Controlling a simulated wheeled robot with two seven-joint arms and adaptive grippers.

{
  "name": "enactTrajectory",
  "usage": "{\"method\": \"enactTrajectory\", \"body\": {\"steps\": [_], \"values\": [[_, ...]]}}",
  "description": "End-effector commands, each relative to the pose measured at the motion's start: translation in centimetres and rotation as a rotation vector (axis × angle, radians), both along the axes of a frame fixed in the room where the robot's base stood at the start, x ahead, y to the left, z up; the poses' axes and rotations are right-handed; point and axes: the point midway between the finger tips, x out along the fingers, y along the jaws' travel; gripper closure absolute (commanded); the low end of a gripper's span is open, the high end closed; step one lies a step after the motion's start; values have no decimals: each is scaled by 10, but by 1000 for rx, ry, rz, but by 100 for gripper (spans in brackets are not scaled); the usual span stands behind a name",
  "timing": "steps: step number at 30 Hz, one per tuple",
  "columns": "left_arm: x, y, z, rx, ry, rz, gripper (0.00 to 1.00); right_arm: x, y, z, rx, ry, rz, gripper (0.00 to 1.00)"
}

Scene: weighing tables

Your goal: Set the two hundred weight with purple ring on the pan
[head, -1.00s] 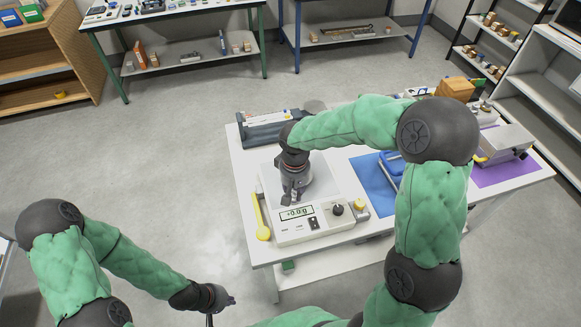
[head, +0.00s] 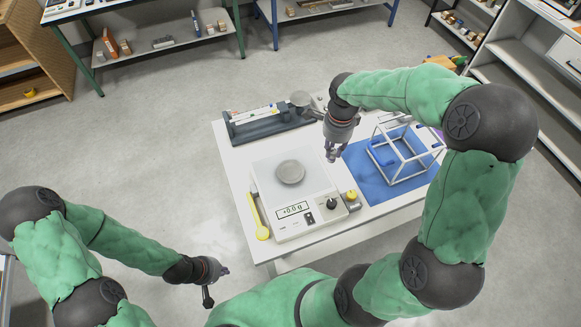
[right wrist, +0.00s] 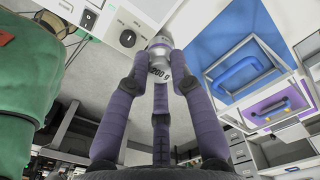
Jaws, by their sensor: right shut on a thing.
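In the head view my right gripper (head: 332,154) is above the table, right of the scale. The white scale (head: 283,222) has a round grey pan (head: 290,171), which is bare; the display seems to read +0.0 g. My left gripper (head: 216,284) is empty, with fingers spread, off the table's front left.
A dark rack (head: 255,128) stands behind. A small yellow-topped object (head: 352,195) is at the front right.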

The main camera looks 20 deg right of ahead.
Motion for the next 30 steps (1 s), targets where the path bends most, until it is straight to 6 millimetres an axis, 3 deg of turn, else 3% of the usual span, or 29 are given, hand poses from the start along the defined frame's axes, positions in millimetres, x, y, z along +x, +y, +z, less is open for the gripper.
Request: {"method": "enactTrajectory", "body": {"steps": [6, 19, 24, 30], "values": [[0, 0, 4, 0, 0, 0, 100, 0, -3, 3, -1, 0, -119, 100], [0, 0, 2, 0, 0, 0, 100, 55, 63, -36, -1, 0, -116, 100], [0, 0, 0, 0, 0, 0, 100, 69, 81, -65, 0, 4, -118, 100], [0, 0, -1, 0, 0, 0, 100, 79, 92, -83, -1, 0, -120, 100]]}}
